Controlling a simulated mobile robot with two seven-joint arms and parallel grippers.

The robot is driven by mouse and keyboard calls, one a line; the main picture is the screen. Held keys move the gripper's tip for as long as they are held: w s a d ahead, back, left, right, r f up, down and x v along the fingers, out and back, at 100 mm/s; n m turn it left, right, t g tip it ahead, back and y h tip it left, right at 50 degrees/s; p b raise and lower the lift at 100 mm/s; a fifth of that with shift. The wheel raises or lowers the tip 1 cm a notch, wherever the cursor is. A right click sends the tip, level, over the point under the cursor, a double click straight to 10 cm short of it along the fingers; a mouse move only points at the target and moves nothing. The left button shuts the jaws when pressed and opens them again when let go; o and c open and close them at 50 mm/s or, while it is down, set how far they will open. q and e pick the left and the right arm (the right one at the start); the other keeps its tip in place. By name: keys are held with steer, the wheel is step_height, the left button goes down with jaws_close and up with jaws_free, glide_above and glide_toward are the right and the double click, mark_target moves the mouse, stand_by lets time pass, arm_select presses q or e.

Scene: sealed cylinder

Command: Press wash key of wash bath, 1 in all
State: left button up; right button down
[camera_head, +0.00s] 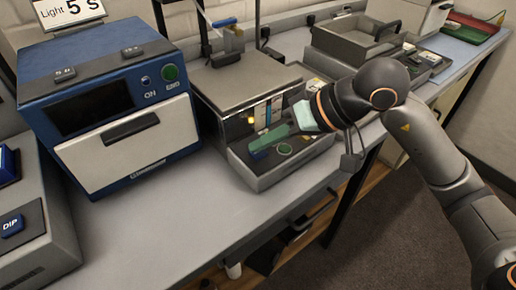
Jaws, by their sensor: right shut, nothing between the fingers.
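No label reading "wash" is legible, so I cannot tell for certain which unit is the wash bath. A grey unit with an open metal basin (352,42) stands at the back right. Small panels (418,62) lie beside it, their keys too small to read. My right gripper (303,117) is shut and empty. It is over the front of the grey middle machine (262,178), close to a long green piece (268,138) and a round green button (284,149). I cannot tell whether it touches them. My left gripper is not in view.
A DIP key (12,224) sits on a grey unit at the left edge. The bench front (160,235) is clear.

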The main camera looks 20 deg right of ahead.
mark_target(264, 154)
steer(key=shift+r, duration=0.7)
steer(key=shift+r+p, duration=1.55)
steer(key=shift+r, duration=1)
